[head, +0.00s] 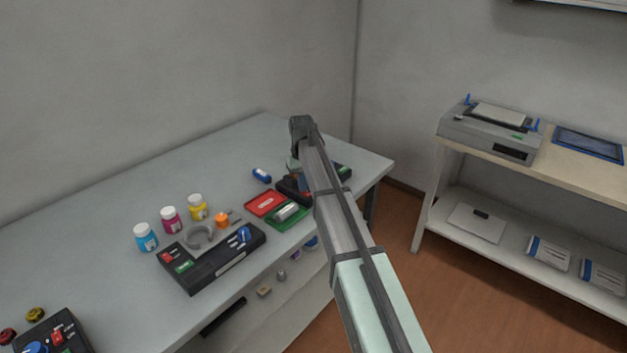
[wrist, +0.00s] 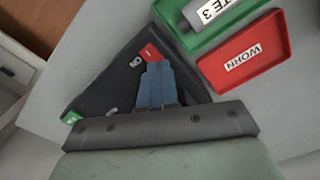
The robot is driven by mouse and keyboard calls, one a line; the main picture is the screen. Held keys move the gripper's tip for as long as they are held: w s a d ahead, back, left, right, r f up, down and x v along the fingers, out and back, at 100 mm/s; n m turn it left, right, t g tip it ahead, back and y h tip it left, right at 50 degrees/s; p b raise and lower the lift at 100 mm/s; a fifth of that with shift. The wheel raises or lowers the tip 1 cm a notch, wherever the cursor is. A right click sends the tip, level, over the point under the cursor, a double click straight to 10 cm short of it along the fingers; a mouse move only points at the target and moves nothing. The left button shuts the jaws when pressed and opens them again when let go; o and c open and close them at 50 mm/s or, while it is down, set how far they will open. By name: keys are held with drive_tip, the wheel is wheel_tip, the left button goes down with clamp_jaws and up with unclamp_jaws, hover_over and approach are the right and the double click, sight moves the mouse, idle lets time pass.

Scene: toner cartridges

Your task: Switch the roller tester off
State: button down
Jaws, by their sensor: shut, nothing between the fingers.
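A dark device with sloping edges, which I take to be the roller tester (wrist: 100,88), lies under my gripper (wrist: 157,66) in the wrist view. A red switch (wrist: 150,52) is just beyond the blue fingertips, and a small green part (wrist: 72,117) is at its left corner. My fingers are shut and empty, over the device close to the red switch; I cannot tell if they touch it. In the head view the device (head: 290,194) is mostly hidden behind my arm, at the right end of the table. The switch position is not readable.
A red tray labelled WORN (wrist: 229,66) and a green tray (wrist: 193,48) holding a grey cylinder (wrist: 205,13) lie beside the device. Another black control box (head: 212,258), bottles (head: 171,219) and a blue item (head: 261,175) stand on the table (head: 110,206).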

drive_tip(key=shift+r, duration=3.2)
drive_tip(key=s+d+f+m+t+h, duration=0.1)
drive_tip(key=s+d+f+m+t, duration=0.15)
drive_tip(key=d+f, duration=0.45)
drive_tip(key=s+d+f+m+t+h, duration=0.1)
drive_tip(key=s+d+f+m, duration=0.3)
drive_tip(key=d, duration=0.4)
drive_tip(key=s+f+n+g, duration=0.1)
drive_tip(key=s+f, duration=0.3)
drive_tip(key=f, duration=0.3)
drive_tip(key=s+f+n+g, duration=0.1)
drive_tip(key=s+f, duration=0.3)
drive_tip(key=f, duration=0.4)
drive_tip(key=s+f+g+y, duration=0.1)
drive_tip(key=s+f+g, duration=0.3)
drive_tip(key=s+f, duration=1.6)
drive_tip(key=s+f+g, duration=0.2)
drive_tip(key=s+f, duration=0.1)
drive_tip(key=s, duration=1)
drive_tip(key=s+a+f+n+g+y, duration=0.1)
drive_tip(key=s+f, duration=0.3)
drive_tip(key=s, duration=0.9)
drive_tip(key=shift+a+g, duration=0.2)
drive_tip(key=shift+g, duration=0.45)
